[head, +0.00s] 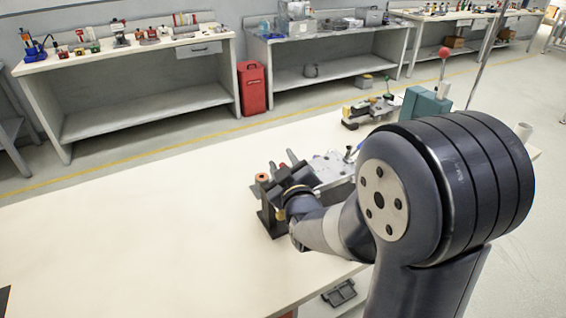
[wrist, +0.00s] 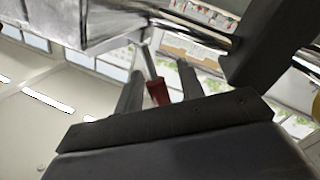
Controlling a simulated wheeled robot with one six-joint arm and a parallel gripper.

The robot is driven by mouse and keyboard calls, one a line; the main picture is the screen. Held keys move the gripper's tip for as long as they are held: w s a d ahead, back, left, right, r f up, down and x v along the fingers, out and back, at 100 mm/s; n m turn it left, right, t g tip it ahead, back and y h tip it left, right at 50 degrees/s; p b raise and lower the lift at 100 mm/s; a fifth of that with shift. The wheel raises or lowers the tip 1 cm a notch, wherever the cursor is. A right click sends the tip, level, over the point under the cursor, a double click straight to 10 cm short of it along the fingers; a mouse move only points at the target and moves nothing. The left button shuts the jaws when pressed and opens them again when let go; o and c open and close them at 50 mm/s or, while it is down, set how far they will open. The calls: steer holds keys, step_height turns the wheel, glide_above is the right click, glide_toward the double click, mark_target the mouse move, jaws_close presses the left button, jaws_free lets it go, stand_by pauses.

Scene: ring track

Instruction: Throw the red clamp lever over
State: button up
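The red clamp lever (wrist: 157,92) shows in the wrist view as a red grip on a thin grey rod. The rod runs up toward a grey metal block (wrist: 100,20). My gripper (wrist: 158,80) is open, with one finger on each side of the red grip and gaps visible between. In the head view my gripper (head: 282,165) is over the workbench, beside a metal fixture (head: 328,168).
A dark upright block (head: 269,216) with an orange-topped piece stands just left of my gripper. A teal block (head: 426,106) and a red ball knob (head: 444,52) stand farther back right. The pale benchtop (head: 130,240) is clear at left.

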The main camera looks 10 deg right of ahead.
steer(key=shift+c, duration=0.5)
jaws_close()
steer(key=shift+w+d+r+m+g+b, duration=0.15)
steer(key=shift+d+m+g+b, duration=0.3)
steer(key=shift+m, duration=0.6)
steer(key=shift+w+d+r+m+g+b, duration=0.15)
steer(key=shift+d+m+b, duration=0.15)
steer(key=shift+m+b, duration=0.5)
steer(key=shift+w+d+m+g+b, duration=0.15)
steer(key=shift+d+m+g+b, duration=0.2)
steer(key=shift+m, duration=0.9)
steer(key=shift+d+y, duration=0.1)
steer(key=shift+y, duration=0.2)
steer(key=shift+o, duration=0.5)
jaws_free()
